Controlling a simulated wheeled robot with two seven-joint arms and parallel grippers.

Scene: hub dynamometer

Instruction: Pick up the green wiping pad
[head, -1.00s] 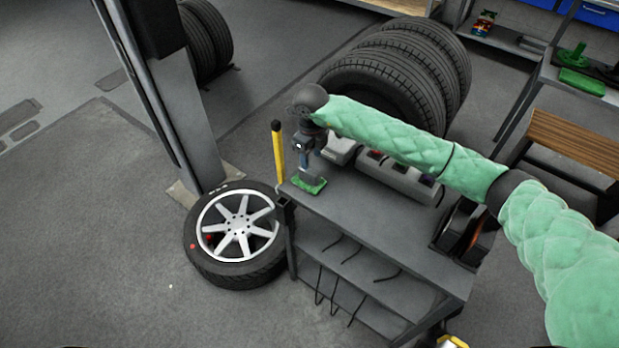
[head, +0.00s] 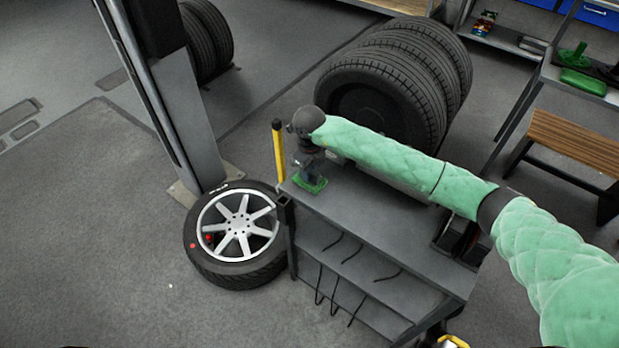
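The green wiping pad (head: 319,187) lies flat at the left end of the grey workbench top. My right gripper (head: 308,178) points down right over the pad, and its tips seem to reach it. The gripper hides part of the pad. The fingers are too small and dark to tell whether they are open or closed on it. My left gripper is not in view.
A yellow post (head: 279,152) stands close beside the bench's left corner. A wheel (head: 238,240) lies on the floor left of the workbench (head: 372,215). Several tyres (head: 385,85) stand behind it. My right arm covers items at the bench's back.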

